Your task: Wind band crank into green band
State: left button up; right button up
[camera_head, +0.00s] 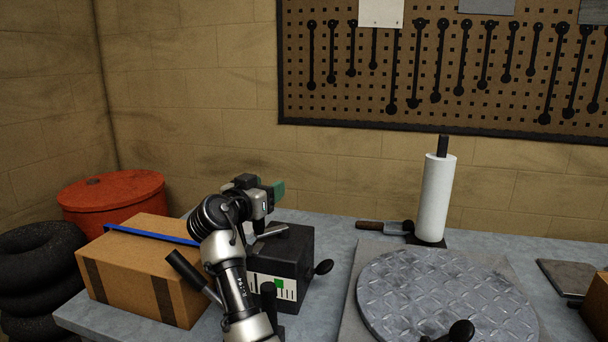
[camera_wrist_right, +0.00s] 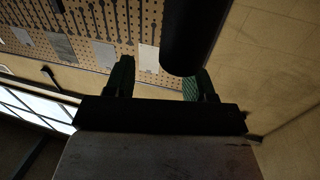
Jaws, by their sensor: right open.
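A black box (camera_head: 295,249) stands on the bench, with a white label (camera_head: 290,291) on its front that carries a green patch (camera_head: 279,285). A black knob (camera_head: 323,267) sticks out at the box's right side and looks like a crank. My right gripper (camera_head: 272,190) is above and behind the box's left part, its green fingertips pointing right. In the right wrist view it is open (camera_wrist_right: 160,82), with a dark cylinder (camera_wrist_right: 190,35) near the right finger; I cannot tell what that is. My right arm hides the box's left side. My left gripper is not in view.
A cardboard box (camera_head: 145,262) stands left of my arm. A round metal plate (camera_head: 445,295) lies to the right. A white paper roll (camera_head: 436,198) stands upright at the back. A pegboard (camera_head: 440,70) with tools hangs on the wall. A red drum (camera_head: 110,195) and tyres (camera_head: 40,265) are at left.

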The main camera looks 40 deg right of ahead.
jog(key=s+d+r, duration=0.5)
jog(key=s+r, duration=0.1)
jog(key=s, duration=0.3)
jog(key=shift+d, duration=0.35)
